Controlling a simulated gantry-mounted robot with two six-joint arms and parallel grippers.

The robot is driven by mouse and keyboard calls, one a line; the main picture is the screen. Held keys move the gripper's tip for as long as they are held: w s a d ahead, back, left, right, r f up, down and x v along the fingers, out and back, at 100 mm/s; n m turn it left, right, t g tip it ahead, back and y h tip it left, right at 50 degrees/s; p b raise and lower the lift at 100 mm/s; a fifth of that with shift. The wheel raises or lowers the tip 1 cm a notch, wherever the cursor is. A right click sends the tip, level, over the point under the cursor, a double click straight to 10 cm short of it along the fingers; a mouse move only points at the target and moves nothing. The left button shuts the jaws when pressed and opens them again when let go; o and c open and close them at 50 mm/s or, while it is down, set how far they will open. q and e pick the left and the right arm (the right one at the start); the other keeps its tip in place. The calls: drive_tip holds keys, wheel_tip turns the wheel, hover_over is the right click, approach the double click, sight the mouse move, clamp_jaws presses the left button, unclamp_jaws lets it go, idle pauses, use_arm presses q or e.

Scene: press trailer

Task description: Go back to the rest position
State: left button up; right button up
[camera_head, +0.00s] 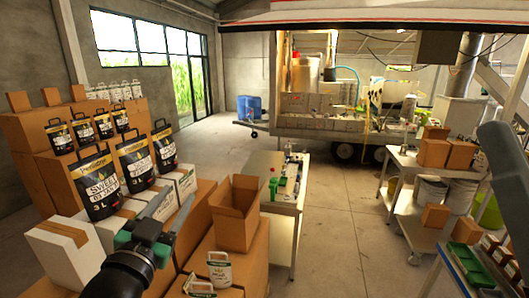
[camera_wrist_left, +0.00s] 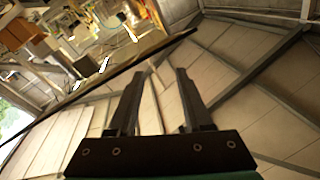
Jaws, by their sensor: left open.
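My left gripper (camera_head: 164,207) is at the lower left of the head view, in front of the stacked boxes and bags. In the left wrist view my left gripper (camera_wrist_left: 159,74) is open, with its two dark fingers apart and nothing between them. The wrist view is strongly tilted and shows pale panels and dark beams beyond the fingers. A grey link of my right arm shows at the right edge of the head view. My right gripper is not visible.
Black-labelled bags (camera_head: 97,182) stand on cardboard boxes at the left. An open cardboard box (camera_head: 236,213) is right of the left gripper. A narrow table (camera_head: 283,207) stands mid-view. A trolley (camera_head: 408,162) with boxes and buckets is at right. Floor between them is clear.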

use_arm(q)
drive_tip(key=s+r+n+t, duration=0.4)
drive_tip(key=s+r+t, duration=0.4)
drive_tip(key=s+r, duration=1)
drive_tip(key=s, duration=0.4)
drive_tip(key=shift+s+a+r, duration=0.15)
drive_tip(key=shift+s+r, duration=0.1)
drive_tip(key=shift+r, duration=0.15)
